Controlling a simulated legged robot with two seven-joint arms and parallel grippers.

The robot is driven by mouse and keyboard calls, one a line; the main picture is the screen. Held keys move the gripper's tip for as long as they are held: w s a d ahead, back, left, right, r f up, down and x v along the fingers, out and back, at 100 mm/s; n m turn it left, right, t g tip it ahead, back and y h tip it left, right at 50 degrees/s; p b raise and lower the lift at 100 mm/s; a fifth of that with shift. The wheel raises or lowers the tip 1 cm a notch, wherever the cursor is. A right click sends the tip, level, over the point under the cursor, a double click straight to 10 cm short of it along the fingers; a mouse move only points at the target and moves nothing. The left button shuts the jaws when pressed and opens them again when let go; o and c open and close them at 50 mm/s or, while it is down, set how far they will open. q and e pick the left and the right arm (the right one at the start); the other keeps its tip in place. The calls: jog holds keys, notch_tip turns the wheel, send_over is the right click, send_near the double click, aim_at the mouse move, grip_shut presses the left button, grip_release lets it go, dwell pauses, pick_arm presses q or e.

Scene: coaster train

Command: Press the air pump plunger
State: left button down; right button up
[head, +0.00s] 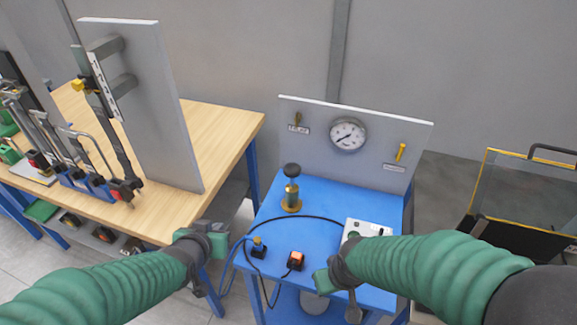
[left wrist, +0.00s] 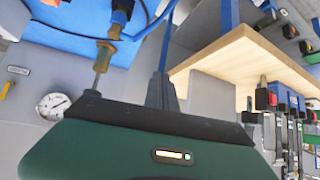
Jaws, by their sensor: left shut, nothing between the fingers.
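The air pump (head: 291,195) stands upright on the blue table, with a brass-coloured base and a black round plunger knob (head: 291,169) on top. The knob sits raised above the body. My left gripper (head: 217,240) is shut and empty, left of the pump and nearer to me, apart from it.
A panel behind the pump carries a round gauge (head: 347,135) and two brass levers. A wooden bench (head: 215,135) with tools stands left.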

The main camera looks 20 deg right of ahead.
pick_arm(q)
jog(key=w+d+r+m+t+h, duration=0.1)
jog(key=w+d+r+t+h, duration=0.2)
jog(key=d, duration=0.5)
notch_tip(320, 180, up, 5)
jog(key=m+h+p, duration=0.2)
jog(key=p, duration=0.1)
send_over(290, 174)
notch_tip(290, 174, down, 3)
jog(key=shift+d, duration=0.1)
jog(key=shift+f, duration=0.35)
jog(key=shift+a+f, duration=0.25)
jog(key=shift+a, duration=0.05)
